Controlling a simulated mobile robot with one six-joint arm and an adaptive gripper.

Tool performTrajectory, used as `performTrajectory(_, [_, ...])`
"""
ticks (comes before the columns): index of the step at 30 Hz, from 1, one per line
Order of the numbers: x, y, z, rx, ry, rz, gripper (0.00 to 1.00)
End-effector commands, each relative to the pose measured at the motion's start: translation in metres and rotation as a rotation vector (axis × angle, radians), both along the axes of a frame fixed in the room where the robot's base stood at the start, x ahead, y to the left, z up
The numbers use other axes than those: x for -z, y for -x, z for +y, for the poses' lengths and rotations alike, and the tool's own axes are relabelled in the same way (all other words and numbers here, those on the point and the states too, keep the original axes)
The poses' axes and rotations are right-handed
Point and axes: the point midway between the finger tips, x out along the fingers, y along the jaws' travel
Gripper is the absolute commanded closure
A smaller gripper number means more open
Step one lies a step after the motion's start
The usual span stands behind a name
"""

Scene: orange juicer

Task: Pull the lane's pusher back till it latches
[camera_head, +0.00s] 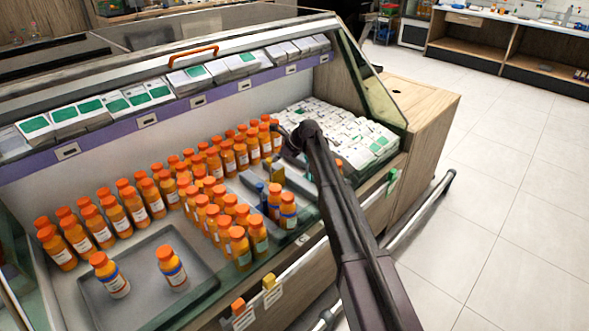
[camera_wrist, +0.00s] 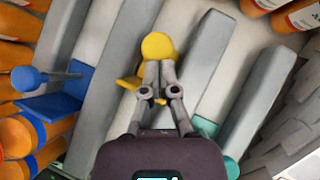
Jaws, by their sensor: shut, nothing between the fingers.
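In the wrist view, my gripper (camera_wrist: 159,72) is shut and empty. Its fingertips lie over the lower part of a yellow pusher (camera_wrist: 158,45) with a rounded top; whether they touch it I cannot tell. A blue pusher (camera_wrist: 50,105) with a knobbed rod is in the lane to the left, beside orange bottles. A teal pusher (camera_wrist: 207,128) shows partly to the right, behind my gripper. In the head view, the yellow pusher (camera_head: 277,173) and the blue pusher (camera_head: 262,189) stand among grey lane dividers, left of my arm.
Rows of orange-capped bottles (camera_head: 130,205) fill the case left of the lanes. A grey tray (camera_head: 140,275) holds two bottles at the front. White boxes (camera_head: 345,130) are packed on the right. Grey dividers (camera_wrist: 192,70) flank the yellow pusher. A glass side panel (camera_head: 372,85) closes the right end.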

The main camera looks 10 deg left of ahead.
Motion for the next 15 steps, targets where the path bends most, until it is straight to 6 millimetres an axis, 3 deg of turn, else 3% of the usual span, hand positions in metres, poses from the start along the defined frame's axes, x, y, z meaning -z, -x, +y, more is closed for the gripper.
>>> performTrajectory(1, [0.000,-0.015,0.015,-0.003,-0.001,-0.001,1.00])
performTrajectory(6, [0.000,-0.034,0.042,-0.002,-0.001,0.001,1.00])
performTrajectory(15, [0.000,-0.044,0.056,-0.001,-0.001,-0.001,1.00])
